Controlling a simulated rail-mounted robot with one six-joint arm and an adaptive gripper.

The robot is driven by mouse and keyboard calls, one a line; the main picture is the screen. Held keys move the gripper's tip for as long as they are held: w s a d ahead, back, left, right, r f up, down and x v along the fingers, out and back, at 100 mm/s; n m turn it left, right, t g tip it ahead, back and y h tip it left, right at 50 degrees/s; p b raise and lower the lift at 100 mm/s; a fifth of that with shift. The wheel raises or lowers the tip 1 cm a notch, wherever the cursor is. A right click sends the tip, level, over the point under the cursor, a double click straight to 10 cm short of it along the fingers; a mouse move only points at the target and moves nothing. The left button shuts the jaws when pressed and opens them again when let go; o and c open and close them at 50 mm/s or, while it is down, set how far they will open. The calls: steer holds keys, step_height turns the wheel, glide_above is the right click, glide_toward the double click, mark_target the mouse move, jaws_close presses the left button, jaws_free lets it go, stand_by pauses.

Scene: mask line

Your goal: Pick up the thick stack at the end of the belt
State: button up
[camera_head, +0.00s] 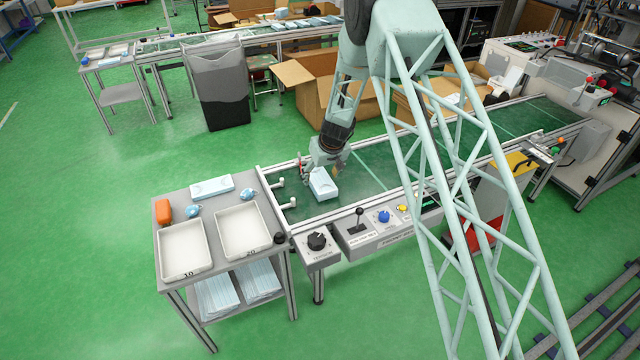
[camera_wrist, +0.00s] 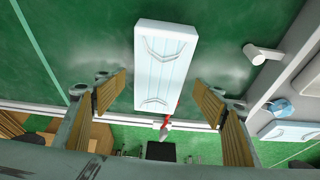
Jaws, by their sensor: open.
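The thick stack of light blue and white masks (camera_head: 323,185) lies on the green belt (camera_head: 365,168) near its left end. In the wrist view the stack (camera_wrist: 166,65) lies lengthwise up the picture. My gripper (camera_head: 318,170) is just behind and above the stack in the head view. In the wrist view my gripper (camera_wrist: 166,95) is open, with one ribbed finger on each side of the stack's lower part and a gap on both sides. The fingers do not touch the stack. In the head view the fingertips are partly hidden.
A side table (camera_head: 213,270) at the belt's left end holds two white trays (camera_head: 183,268), an orange object (camera_head: 163,211) and a flat mask stack (camera_head: 212,187). White stops (camera_head: 280,183) stand at the belt end. A control box (camera_head: 385,230) lines the front edge.

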mark_target(320, 179)
steer(key=shift+x, duration=1.75)
steer(key=c, duration=1)
